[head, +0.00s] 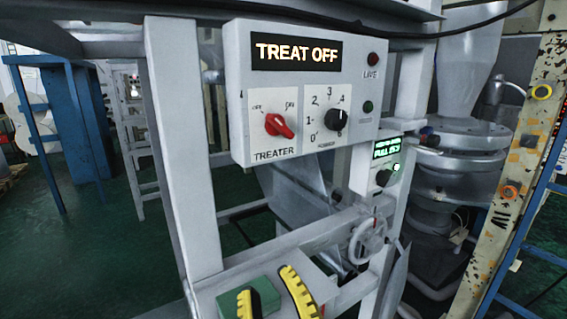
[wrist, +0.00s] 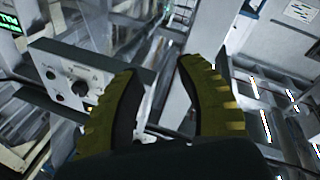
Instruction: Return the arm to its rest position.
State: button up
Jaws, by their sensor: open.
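My gripper (head: 272,300) shows at the bottom of the head view, with two yellow ridged fingers spread apart. In the wrist view my gripper (wrist: 158,75) is open, with nothing between its fingers. In the head view it is in front of the lower frame, below the treater control box (head: 310,95). That box carries a lit "TREAT OFF" display (head: 297,53), a red switch knob (head: 279,125) and a black numbered dial (head: 336,119). The rest of my arm is out of view.
A handwheel (head: 368,241) and a small green-lit display box (head: 386,160) sit on the grey frame (head: 180,140). A blue and cream upright structure (head: 520,160) stands at the right. In the wrist view a panel with knobs (wrist: 75,80) lies left of the fingers. Open green floor (head: 90,245) shows at left.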

jog(key=s+d+r+m+t+h, duration=0.3)
jog(key=s+d+r+m+h, duration=0.4)
jog(key=m, duration=0.3)
notch_tip(320, 180, up, 23)
jog(key=d+p, duration=0.1)
jog(key=p, duration=2.3)
jog(key=shift+d, duration=0.1)
